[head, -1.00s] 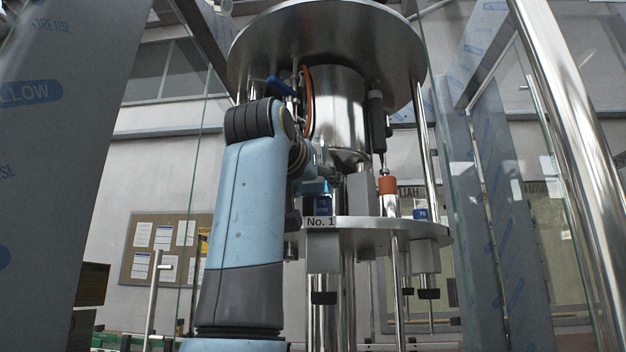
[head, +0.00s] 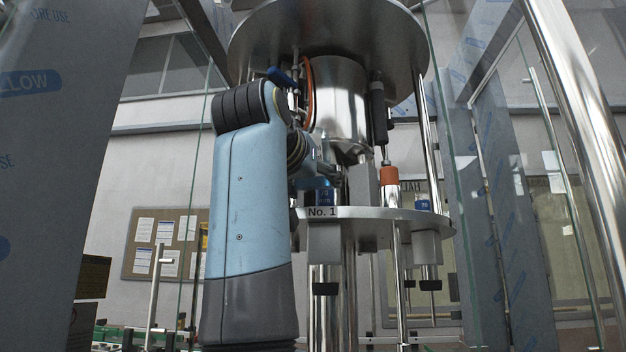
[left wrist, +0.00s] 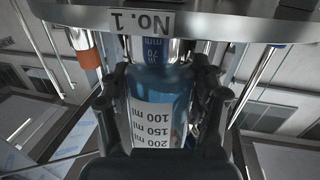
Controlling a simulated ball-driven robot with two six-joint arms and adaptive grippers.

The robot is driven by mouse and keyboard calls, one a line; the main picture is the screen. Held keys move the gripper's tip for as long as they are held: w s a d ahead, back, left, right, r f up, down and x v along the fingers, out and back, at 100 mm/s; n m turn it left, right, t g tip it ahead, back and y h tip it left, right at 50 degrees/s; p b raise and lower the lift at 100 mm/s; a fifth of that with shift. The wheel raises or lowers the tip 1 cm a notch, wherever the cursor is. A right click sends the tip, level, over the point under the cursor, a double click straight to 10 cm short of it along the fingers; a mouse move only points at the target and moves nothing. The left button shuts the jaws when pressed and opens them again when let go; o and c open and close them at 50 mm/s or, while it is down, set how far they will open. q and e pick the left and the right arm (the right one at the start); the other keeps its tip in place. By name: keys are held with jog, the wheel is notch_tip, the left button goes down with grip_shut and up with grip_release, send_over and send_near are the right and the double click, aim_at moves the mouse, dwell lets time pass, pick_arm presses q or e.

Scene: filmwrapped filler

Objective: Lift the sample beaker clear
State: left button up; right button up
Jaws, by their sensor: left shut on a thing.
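The sample beaker (left wrist: 155,112) is a clear, blue-tinted vessel with a white scale marked 100, 150 and 200 ml, which reads upside down in the left wrist view. My left gripper (left wrist: 160,98) is shut on it, one dark finger on each side. A blue label marked 70 ml (left wrist: 158,50) shows between the scale and the No. 1 plate (left wrist: 146,20); I cannot tell whether it is on the beaker. In the head view my left gripper (head: 328,172) is at the No. 1 station, mostly hidden by my arm. My right gripper is not in view.
A round steel shelf (head: 385,216) carries the No. 1 tag (head: 322,212) at its edge. A steel tank (head: 340,105) hangs above under a wide disc (head: 325,30). An orange-collared post (head: 389,175) and a blue-labelled item (head: 423,205) stand to the right. Glass panels flank the machine.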

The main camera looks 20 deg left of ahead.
pick_arm(q)
jog(key=s+d+b, duration=0.2)
jog(key=s+b, duration=1.1)
jog(key=b, duration=0.3)
jog(key=shift+d+r, duration=0.3)
jog(key=shift+d, duration=0.05)
dwell(0.5)
